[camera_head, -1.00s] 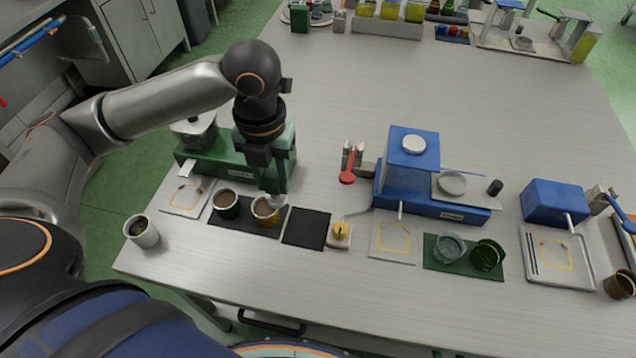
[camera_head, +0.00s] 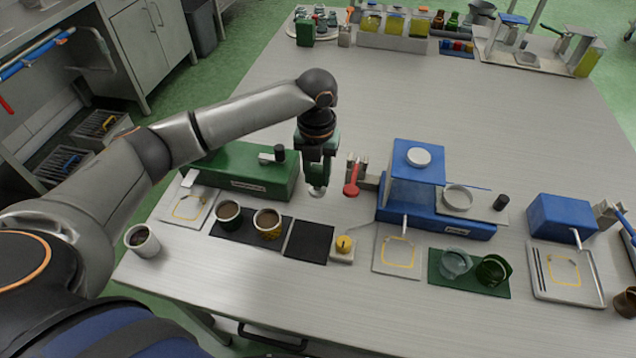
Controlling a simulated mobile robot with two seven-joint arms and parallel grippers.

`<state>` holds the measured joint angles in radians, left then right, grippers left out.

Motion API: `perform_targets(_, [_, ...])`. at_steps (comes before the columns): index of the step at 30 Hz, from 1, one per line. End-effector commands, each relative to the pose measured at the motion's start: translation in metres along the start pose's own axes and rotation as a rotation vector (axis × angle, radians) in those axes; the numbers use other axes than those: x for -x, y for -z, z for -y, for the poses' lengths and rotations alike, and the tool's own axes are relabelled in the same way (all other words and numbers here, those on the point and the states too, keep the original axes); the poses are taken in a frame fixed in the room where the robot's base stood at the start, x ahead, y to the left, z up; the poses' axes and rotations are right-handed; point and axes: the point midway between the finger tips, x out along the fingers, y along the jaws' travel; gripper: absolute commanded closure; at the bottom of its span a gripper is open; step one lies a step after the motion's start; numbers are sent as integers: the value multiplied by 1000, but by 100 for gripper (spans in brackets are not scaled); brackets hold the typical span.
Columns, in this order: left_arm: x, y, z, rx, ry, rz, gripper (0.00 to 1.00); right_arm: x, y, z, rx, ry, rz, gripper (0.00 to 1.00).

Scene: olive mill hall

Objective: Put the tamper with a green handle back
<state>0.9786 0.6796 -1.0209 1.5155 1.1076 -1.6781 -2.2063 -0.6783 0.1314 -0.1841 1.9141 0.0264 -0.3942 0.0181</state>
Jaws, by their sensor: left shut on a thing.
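My left gripper (camera_head: 317,176) is shut on the tamper with a green handle (camera_head: 333,139). The tamper's round pale foot (camera_head: 317,191) hangs below the fingers, above the table just right of the green machine (camera_head: 222,163). Much of the handle is hidden by the fingers. A grey stand (camera_head: 370,182) with upright posts is close to the right of the gripper, with a red-handled tool (camera_head: 351,188) at its left side. The tamper is apart from this stand. My right gripper is not in view.
A yellow-knobbed block (camera_head: 343,252) is beside an empty black mat (camera_head: 308,242). A blue machine (camera_head: 437,218) stands right.

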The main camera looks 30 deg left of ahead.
Motion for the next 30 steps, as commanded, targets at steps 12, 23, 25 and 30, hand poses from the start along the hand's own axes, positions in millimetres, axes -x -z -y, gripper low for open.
perform_targets(12, [-37, -5, 1, -1, 0, 2, 100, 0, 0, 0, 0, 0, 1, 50])
perform_targets(23, [-40, -4, 1, 0, -1, 0, 59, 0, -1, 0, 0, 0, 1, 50])
perform_targets(25, [-40, -4, 1, 0, -1, 0, 51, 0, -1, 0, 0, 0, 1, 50])
perform_targets(30, [-40, -4, 1, 0, -1, 0, 35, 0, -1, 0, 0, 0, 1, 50])
